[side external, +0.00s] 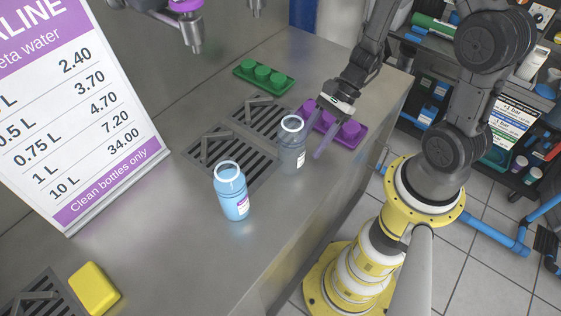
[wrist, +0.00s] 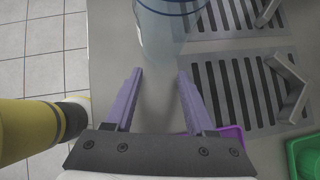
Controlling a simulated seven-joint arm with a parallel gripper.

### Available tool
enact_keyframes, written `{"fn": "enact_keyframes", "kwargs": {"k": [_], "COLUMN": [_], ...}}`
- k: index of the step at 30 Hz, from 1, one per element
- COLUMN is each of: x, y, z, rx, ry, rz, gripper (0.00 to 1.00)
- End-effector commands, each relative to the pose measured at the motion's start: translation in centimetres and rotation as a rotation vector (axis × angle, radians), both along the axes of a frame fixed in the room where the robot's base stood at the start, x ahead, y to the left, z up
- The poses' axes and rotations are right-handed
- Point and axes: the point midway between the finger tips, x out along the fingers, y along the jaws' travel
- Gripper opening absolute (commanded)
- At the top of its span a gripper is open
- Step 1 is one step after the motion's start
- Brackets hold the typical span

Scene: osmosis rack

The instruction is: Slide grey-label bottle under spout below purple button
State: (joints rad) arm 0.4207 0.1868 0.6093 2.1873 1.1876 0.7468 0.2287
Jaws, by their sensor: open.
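The grey-label bottle (side external: 291,147), clear blue-grey with a white rim, stands upright at the counter-side edge of the drain grates. Its small pale label faces the counter front. My gripper (side external: 315,130) is open, its purple fingers low over the counter on the bottle's right. In the wrist view, the bottle (wrist: 168,32) is just beyond the fingertips of my gripper (wrist: 160,75), and nothing is between the fingers. The purple button (side external: 186,5) is at the top, with a metal spout (side external: 194,38) below it. The spout's outlet hangs above the counter, clear of the bottle.
A light-blue bottle (side external: 232,192) with a purple label stands by the near grate (side external: 238,160). A purple tray (side external: 345,133) lies behind my gripper, a green tray (side external: 264,75) farther back. A price sign (side external: 75,100) and yellow block (side external: 94,288) are at left. The front counter is clear.

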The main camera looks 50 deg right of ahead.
Motion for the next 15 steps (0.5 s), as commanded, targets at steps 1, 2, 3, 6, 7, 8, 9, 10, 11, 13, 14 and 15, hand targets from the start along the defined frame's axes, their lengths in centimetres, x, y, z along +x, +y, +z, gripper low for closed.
{"fn": "enact_keyframes", "kwargs": {"k": [1,2,3,6,7,8,9,10,11,13,14,15], "x": [-0.1,-0.1,0.1,0.2,0.2,0.2,0.3,0.3,0.4,0.5,0.5,0.6], "y": [0.1,0.1,0.4,1.1,1.3,1.5,1.7,1.9,2.1,2.5,2.7,2.9], "z": [-0.4,-0.6,-0.4,-0.4,-0.4,-0.4,-0.4,-0.4,-0.4,-0.4,-0.4,-0.4], "rx": [0.001,0.001,0.000,0.000,0.000,0.000,0.000,0.000,0.000,0.000,0.000,-0.001], "ry": [0.003,0.003,0.000,0.000,0.000,0.000,0.000,0.000,0.000,0.000,0.000,0.000], "rz": [0.001,0.001,0.003,0.004,0.003,0.004,0.004,0.003,0.003,0.004,0.003,0.003], "gripper": [0.55,0.55,0.55,0.55,0.55,0.55,0.55,0.55,0.55,0.55,0.55,0.55]}}
